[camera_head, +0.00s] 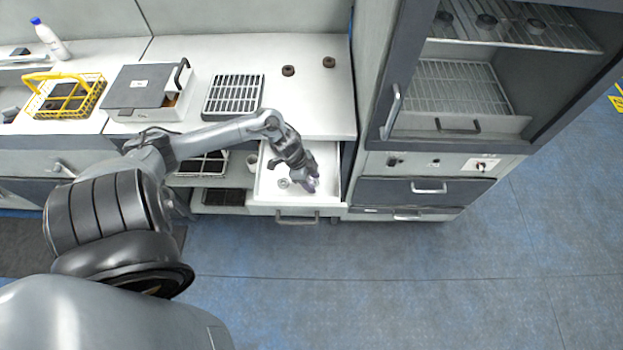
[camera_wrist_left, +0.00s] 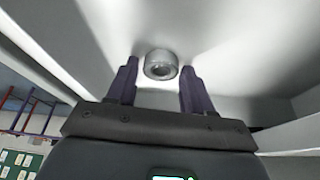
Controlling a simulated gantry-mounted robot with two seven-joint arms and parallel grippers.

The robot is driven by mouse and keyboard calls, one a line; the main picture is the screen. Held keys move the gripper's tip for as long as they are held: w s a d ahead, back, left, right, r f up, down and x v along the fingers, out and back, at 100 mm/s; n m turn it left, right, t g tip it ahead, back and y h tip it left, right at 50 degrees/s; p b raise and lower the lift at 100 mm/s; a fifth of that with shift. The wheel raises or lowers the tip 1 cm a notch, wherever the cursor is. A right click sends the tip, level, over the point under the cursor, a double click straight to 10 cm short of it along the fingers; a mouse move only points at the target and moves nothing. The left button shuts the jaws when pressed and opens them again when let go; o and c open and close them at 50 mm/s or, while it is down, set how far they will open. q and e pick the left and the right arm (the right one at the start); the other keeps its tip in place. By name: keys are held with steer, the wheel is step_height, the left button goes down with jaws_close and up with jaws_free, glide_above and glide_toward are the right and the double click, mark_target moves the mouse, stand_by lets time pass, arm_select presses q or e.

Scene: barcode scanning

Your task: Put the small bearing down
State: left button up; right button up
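A small grey metal bearing (camera_head: 284,183) lies on the white floor of the open drawer (camera_head: 268,188). In the left wrist view the small bearing (camera_wrist_left: 160,66) sits close to the fingertips, with clear gaps to both fingers. My left gripper (camera_head: 309,185) reaches down into the drawer, just right of the bearing in the head view. Its two dark purple fingers are spread apart and hold nothing in the wrist view (camera_wrist_left: 160,72). My right gripper is not in view.
Two dark brown rings (camera_head: 288,70) (camera_head: 329,62) lie on the white counter (camera_head: 310,105). A slatted rack (camera_head: 233,95), a grey-lidded box (camera_head: 140,87) and a yellow basket (camera_head: 64,96) stand to their left. A tall cabinet (camera_head: 385,60) rises at the right. Drawer walls surround the gripper.

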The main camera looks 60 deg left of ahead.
arm_select(q)
steer(key=shift+o, duration=1)
steer(key=shift+r, duration=0.1)
steer(key=p+v, duration=0.3)
steer(key=v, duration=0.8)
steer(key=d+f+n+t+y, duration=0.1)
steer(key=d+f+t+y, duration=0.15)
steer(key=d, duration=1.15)
steer(key=s+d+r+n+g, duration=0.2)
steer(key=s+d+r+n, duration=0.2)
steer(key=d, duration=0.7)
step_height(320, 180, up, 3)
steer(key=s, duration=0.2)
steer(key=shift+s+d+f+n, duration=0.25)
steer(key=shift+s+n, duration=0.1)
steer(key=shift+n, duration=0.05)
steer(key=shift+r+p, duration=0.1)
steer(key=shift+p, duration=0.2)
